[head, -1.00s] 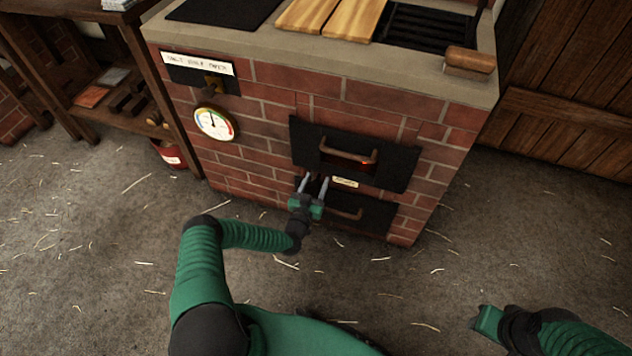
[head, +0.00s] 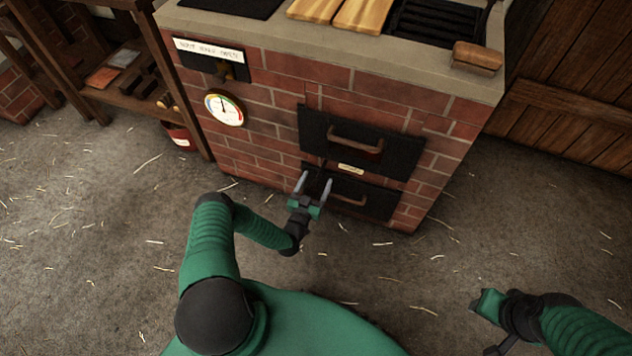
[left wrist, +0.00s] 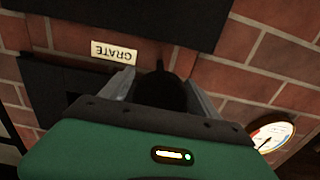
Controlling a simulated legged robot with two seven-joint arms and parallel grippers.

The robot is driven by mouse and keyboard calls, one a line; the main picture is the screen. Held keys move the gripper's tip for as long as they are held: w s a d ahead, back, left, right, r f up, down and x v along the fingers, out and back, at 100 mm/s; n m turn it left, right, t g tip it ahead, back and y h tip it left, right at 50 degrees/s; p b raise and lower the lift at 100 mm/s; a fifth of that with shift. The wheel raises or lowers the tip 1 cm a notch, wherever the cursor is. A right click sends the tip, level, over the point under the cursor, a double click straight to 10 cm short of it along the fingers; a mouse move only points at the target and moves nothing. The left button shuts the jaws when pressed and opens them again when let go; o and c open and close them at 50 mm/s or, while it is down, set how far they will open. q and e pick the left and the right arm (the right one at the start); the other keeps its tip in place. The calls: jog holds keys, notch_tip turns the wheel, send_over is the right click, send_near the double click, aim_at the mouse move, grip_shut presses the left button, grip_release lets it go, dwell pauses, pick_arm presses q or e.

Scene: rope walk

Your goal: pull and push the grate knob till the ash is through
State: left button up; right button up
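The grate is marked by a small label reading GRATE in the left wrist view (left wrist: 114,52), where it appears upside down. A dark rounded knob (left wrist: 162,92) shows between the fingers of my left gripper in that view, with a thin dark rod behind it. My left gripper (head: 316,180) is open in the head view, its two grey fingers spread apart and pointing at the brick stove beside the lower door (head: 350,198). The knob cannot be made out in the head view. My right gripper (head: 484,305) hangs at the lower right, away from the stove. No ash is visible.
The brick stove (head: 270,145) has an upper door (head: 400,152) with a wooden handle, and a round gauge (head: 225,108). A wooden-backed brush (head: 478,58) lies on its top. A red bucket (head: 180,138) stands to the left. The straw-strewn floor is clear in front.

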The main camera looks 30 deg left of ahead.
pick_arm(q)
jog(key=shift+s, duration=0.1)
jog(key=p+v, duration=0.4)
jog(key=v, duration=1.2)
jog(key=shift+s+p, duration=0.35)
jog(key=shift+p, duration=0.05)
jog(key=shift+f, duration=0.15)
